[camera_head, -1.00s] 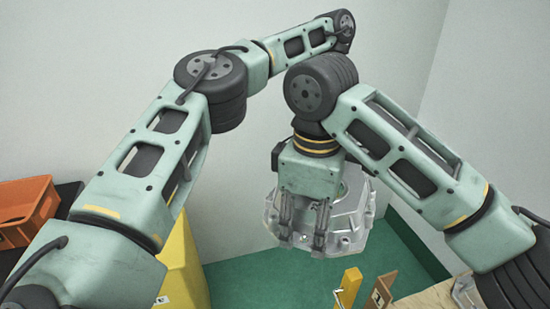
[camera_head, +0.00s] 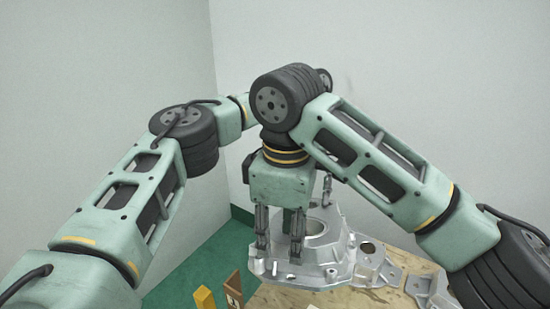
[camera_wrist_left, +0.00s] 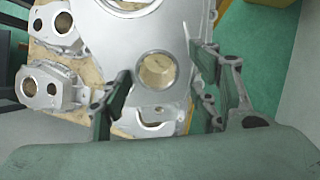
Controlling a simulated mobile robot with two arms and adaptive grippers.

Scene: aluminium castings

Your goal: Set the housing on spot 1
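The housing (camera_head: 322,262) is a large silver casting with a round opening and a wide flange, held roughly level at the wooden table's left part. In the head view the left gripper is mostly hidden behind my right arm. The housing's underside is hidden, so I cannot tell whether it touches the table. Spot 1 is not identifiable.
Other silver castings (camera_head: 372,262) lie on the wooden table (camera_head: 398,262) right of the housing, another (camera_head: 432,288) near my right arm. A yellow post (camera_head: 204,297) and a brown upright piece (camera_head: 233,286) with a small label stand at front left. Green floor lies left.

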